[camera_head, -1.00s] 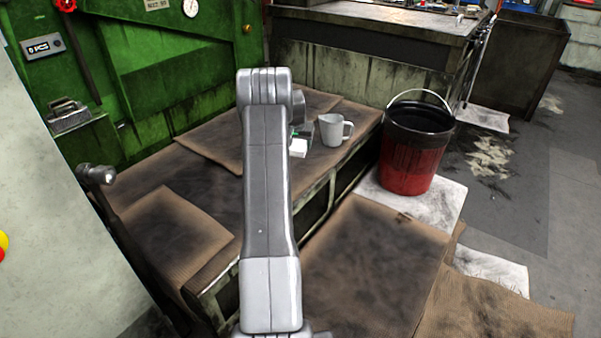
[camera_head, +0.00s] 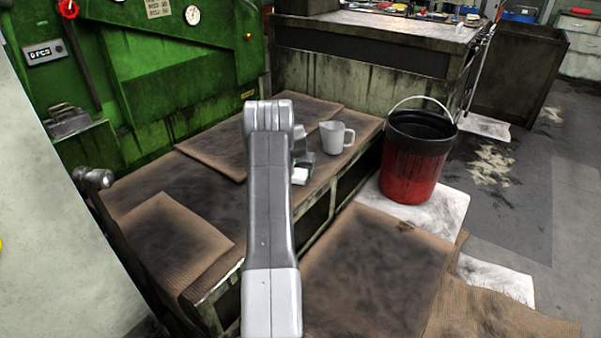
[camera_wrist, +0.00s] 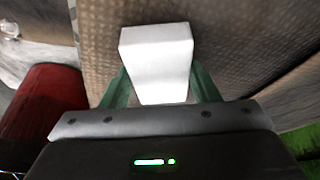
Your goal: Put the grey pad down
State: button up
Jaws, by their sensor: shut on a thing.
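The grey pad (camera_wrist: 157,60) looks like a pale, almost white block in the wrist view. My gripper (camera_wrist: 160,80) is shut on it, with a green finger on each side. In the head view the pad (camera_head: 300,176) shows as a small white patch beside my arm, over the cardboard-covered bench (camera_head: 230,190) near its front edge. Most of my gripper is hidden behind my arm there. I cannot tell whether the pad touches the surface below it.
A grey mug (camera_head: 334,138) stands on the bench just right of my gripper. A red and black bucket (camera_head: 412,165) stands on the floor to the right. The green machine (camera_head: 150,80) rises behind the bench. Bare cardboard (camera_head: 180,240) lies left of my arm.

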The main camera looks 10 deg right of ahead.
jog(key=shift+f, duration=0.2)
jog(key=o, duration=0.9)
jog(key=p+v, duration=0.2)
jog(key=v, duration=1)
jog(key=shift+r, duration=0.2)
